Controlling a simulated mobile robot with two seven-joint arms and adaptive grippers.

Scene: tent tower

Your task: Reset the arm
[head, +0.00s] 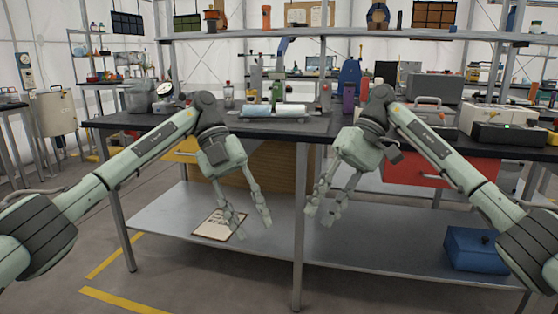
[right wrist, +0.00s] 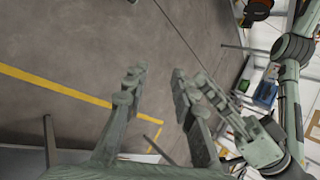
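My left gripper (head: 249,222) hangs in the head view in front of the workbench, fingers pointing down, open and empty. My right gripper (head: 325,207) hangs to the right of it, also in front of the bench, fingers pointing down and apart. In the right wrist view the right gripper (right wrist: 160,85) shows its two fingers spread with only floor behind them. Both arms are bent, with the wrists near the height of the bench top. The two grippers are apart from each other and touch nothing that I can see.
The dark workbench top (head: 130,121) holds bottles, cases and tools. Its grey lower shelf (head: 370,240) bears a clipboard (head: 219,225) and a blue box (head: 474,249). A red drawer (head: 400,170) hangs under the top at right. A bench leg (head: 299,250) stands between the grippers.

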